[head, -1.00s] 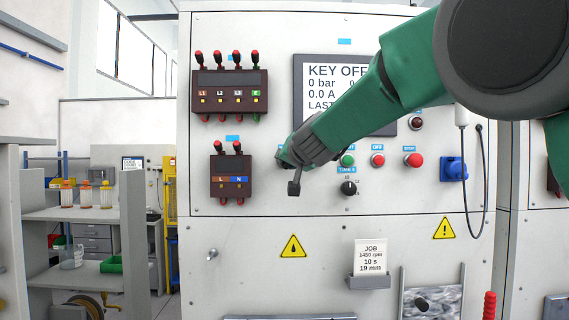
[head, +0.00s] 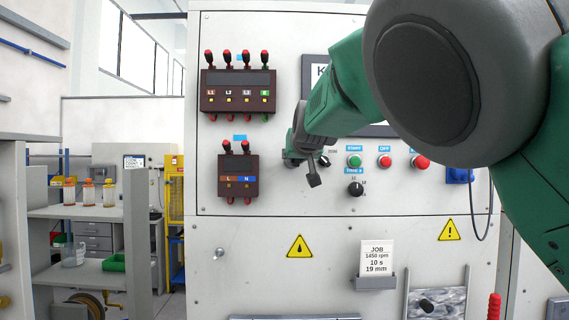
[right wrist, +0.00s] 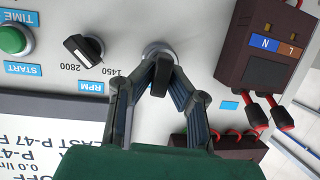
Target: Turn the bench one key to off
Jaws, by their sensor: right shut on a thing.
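The bench one key switch (right wrist: 160,49) is a round metal fitting on the light grey panel, seen at the top middle of the right wrist view. My right gripper (right wrist: 162,77) is shut on the dark key there, its two fingers meeting at the switch. The fingers hide most of the key, so its exact angle is hard to tell. In the head view my right gripper (head: 294,158) is against the panel, right of the dark L/N terminal block (head: 238,174). My left gripper is out of view.
The RPM knob (right wrist: 83,50) sits close beside the key. The green start button (head: 354,161), off button (head: 385,160) and timer knob (head: 355,188) lie to the right. My arm covers most of the display (head: 315,68). The lower panel holds a job card (head: 377,257).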

